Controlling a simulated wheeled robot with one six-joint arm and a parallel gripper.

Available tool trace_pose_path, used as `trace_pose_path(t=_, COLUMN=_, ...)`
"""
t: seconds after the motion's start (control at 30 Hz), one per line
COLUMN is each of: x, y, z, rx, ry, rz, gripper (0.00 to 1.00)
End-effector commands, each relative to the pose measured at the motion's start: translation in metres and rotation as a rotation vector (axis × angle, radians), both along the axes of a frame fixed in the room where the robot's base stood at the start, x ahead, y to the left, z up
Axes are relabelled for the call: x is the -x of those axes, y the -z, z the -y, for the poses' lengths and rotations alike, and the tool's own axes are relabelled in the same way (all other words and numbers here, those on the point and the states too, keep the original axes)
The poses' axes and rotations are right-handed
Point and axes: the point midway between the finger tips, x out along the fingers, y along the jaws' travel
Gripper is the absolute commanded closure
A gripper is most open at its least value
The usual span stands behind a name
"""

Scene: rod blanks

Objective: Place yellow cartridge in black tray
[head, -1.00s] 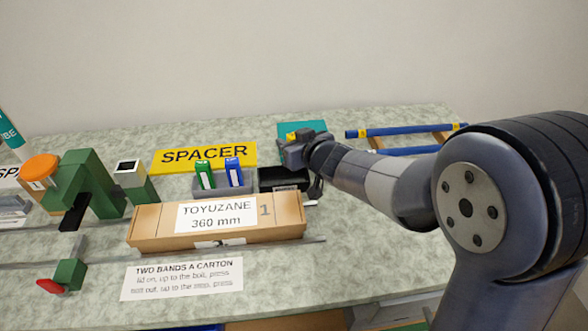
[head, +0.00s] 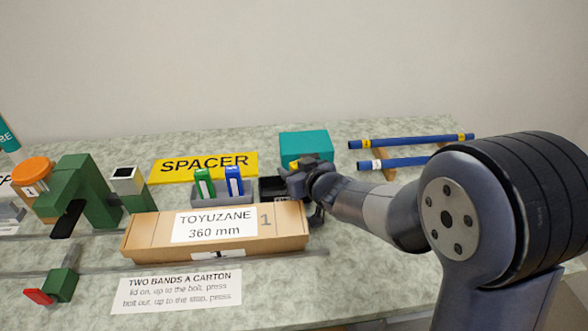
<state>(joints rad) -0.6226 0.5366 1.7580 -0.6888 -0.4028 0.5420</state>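The yellow cartridge shows only as a small yellow patch (head: 294,165) at my gripper (head: 287,177), at the end of the arm coming in from the right. My gripper appears shut on it, though the fingers are small and partly hidden. The black tray (head: 266,196) is an open box behind the carton, just left of and below my gripper. My gripper overlaps the tray's right side in the picture. I cannot tell its exact height above the tray.
A grey holder (head: 222,199) with green and blue packs adjoins the tray on the left. A long carton (head: 150,235) lies in front. A teal box (head: 306,142) stands behind. Blue rods (head: 410,141) lie on a wooden rack at right.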

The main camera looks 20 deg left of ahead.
Motion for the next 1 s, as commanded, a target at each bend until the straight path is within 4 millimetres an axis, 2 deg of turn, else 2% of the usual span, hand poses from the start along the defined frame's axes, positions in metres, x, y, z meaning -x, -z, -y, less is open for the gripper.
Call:
trace_pose_path(t=0.37, x=0.002, y=-0.007, z=0.003, rx=0.000, ry=0.001, rz=0.002, gripper=0.61)
trace_pose_path(t=0.8, x=0.050, y=-0.040, z=0.064, rx=0.000, ry=0.003, rz=0.002, gripper=0.61)
trace_pose_path(t=1.0, x=0.065, y=-0.048, z=0.082, rx=-0.001, ry=0.001, rz=0.000, gripper=0.61)
